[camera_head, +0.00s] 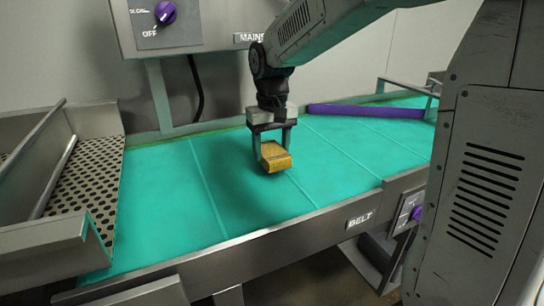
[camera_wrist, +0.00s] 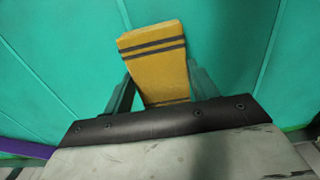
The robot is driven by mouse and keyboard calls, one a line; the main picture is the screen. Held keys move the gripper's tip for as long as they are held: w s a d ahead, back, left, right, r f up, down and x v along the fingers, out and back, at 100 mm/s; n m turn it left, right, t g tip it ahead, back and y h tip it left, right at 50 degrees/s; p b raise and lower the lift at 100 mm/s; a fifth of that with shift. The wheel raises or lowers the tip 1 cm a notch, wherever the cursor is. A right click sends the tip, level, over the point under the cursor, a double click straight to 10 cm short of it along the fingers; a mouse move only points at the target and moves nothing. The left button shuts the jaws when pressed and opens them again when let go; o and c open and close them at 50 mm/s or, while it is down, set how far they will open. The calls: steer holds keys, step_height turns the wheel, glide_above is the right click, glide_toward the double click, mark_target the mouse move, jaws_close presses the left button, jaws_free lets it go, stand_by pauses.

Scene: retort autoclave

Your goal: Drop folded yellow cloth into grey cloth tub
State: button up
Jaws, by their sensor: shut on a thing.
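The folded yellow cloth (camera_head: 277,161) is a small block with dark stripes, which show in the wrist view (camera_wrist: 155,60). My gripper (camera_head: 274,148) points down and is shut on the cloth, with a finger on each side of it. In the wrist view my gripper's fingers (camera_wrist: 158,92) flank the near part of the cloth. The cloth is over the green belt (camera_head: 160,205); I cannot tell whether it touches the belt. No grey cloth tub can be made out in either view.
A perforated metal tray (camera_head: 85,170) with raised sides stands at the left. A purple bar (camera_head: 365,111) lies across the belt at the back right. A metal rail labelled BELT (camera_head: 270,245) edges the front. A control box (camera_head: 185,25) hangs behind.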

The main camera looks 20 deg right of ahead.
mark_target(272, 150)
steer(key=shift+f, duration=1.4)
steer(key=o, duration=0.9)
steer(key=shift+f, duration=0.15)
steer(key=shift+o, duration=0.2)
